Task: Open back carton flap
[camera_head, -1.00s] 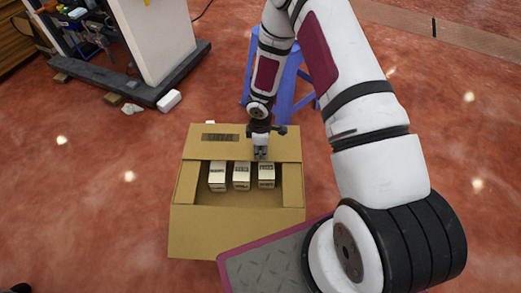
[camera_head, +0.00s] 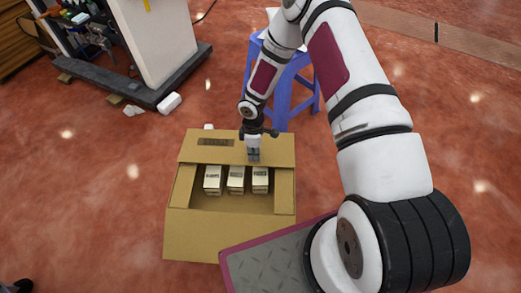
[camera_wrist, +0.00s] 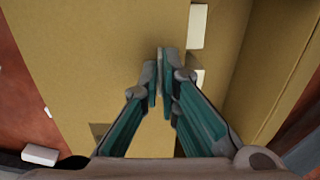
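An open brown carton (camera_head: 225,203) stands on the floor in the head view. Its back flap (camera_head: 195,146), with a dark printed label, lies across the back of the opening. The flap also fills much of the wrist view (camera_wrist: 90,60). Several small white boxes sit in a row inside, such as the middle one (camera_head: 235,183), close to the flap's free edge. My gripper (camera_head: 253,158) is over the back flap, right of its label and near that edge. In the wrist view the gripper's (camera_wrist: 160,55) fingertips are together with nothing visible between them. Whether they touch the flap is unclear.
The carton's front flap (camera_head: 205,235) hangs outward toward me. A blue stool (camera_head: 285,95) stands just behind the carton. A white panel on a dark base (camera_head: 165,80) is at the upper left, with a small white object (camera_head: 169,103) beside it. Floor left of the carton is clear.

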